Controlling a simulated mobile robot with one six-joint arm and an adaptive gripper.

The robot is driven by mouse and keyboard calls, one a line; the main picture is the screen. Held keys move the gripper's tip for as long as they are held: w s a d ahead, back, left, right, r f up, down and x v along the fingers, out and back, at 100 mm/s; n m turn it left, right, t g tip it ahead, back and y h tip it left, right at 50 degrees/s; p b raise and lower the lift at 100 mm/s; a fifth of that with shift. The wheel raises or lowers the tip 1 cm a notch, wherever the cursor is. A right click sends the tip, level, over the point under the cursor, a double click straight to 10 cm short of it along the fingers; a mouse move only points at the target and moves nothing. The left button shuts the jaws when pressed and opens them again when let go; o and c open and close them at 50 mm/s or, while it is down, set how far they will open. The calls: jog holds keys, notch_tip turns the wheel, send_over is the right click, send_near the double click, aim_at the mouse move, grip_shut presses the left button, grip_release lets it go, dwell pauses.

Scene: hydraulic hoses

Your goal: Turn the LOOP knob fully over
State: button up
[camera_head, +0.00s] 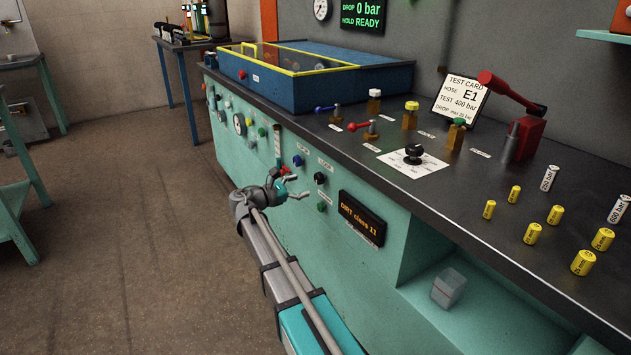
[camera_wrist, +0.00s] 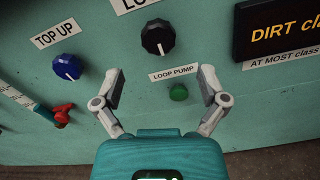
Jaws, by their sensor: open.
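The LOOP knob (camera_wrist: 157,37) is a round black knob with a pale pointer mark, on the teal front panel of the bench. In the wrist view it sits above and between my open fingertips, beyond them, with no visible contact. In the head view the black knob (camera_head: 320,178) is on the bench front, just right of my gripper. Its label above is cut off in the wrist view. My gripper (camera_wrist: 161,80) is open and empty, facing the panel; it also shows in the head view (camera_head: 301,186).
A green LOOP PUMP button (camera_wrist: 178,92) lies below the knob, between my fingers. A blue TOP UP knob (camera_wrist: 67,67) and a red valve handle (camera_wrist: 62,112) are to the left. A DIRT class display (camera_wrist: 285,30) is to the right. The bench top (camera_head: 390,195) overhangs above.

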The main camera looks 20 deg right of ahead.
aim_at(317, 180)
jog(key=shift+w+d, duration=0.2)
jog(key=shift+d, duration=0.95)
jog(key=shift+w+d, duration=0.25)
jog(key=shift+d, duration=0.9)
jog(key=shift+w+d, duration=0.2)
jog(key=shift+d, duration=0.95)
